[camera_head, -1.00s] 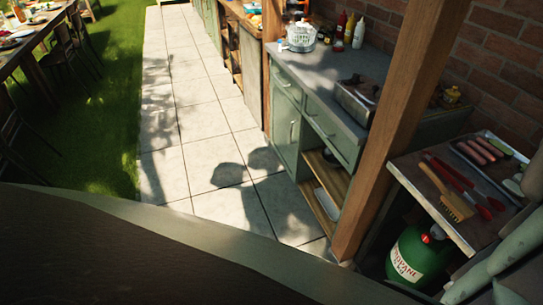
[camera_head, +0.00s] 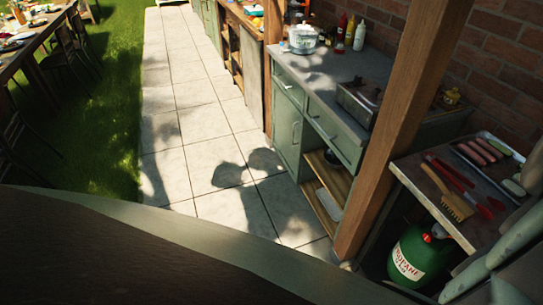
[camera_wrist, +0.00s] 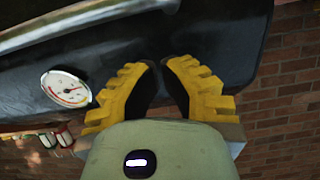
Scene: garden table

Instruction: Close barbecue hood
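In the wrist view, the dark barbecue hood (camera_wrist: 220,40) fills the upper part of the picture. A round white gauge (camera_wrist: 66,88) sits on it at the left. A grey metal handle bar (camera_wrist: 85,20) runs across the upper left. My gripper (camera_wrist: 161,68) is in front of the hood, with two yellow ribbed fingers and dark inner faces. The tips are close together, with nothing seen between them. I cannot tell whether they meet or touch the hood. The handle is beyond the fingers, up and left. I cannot identify the hood in the head view.
In the head view, a side table (camera_head: 408,180) holds a brush (camera_head: 447,192), red-handled tools and a tray of sausages (camera_head: 480,152). A green propane tank (camera_head: 418,257) stands below it. A wooden post (camera_head: 395,130) rises beside a green counter (camera_head: 325,80). The paved path (camera_head: 185,110) is clear.

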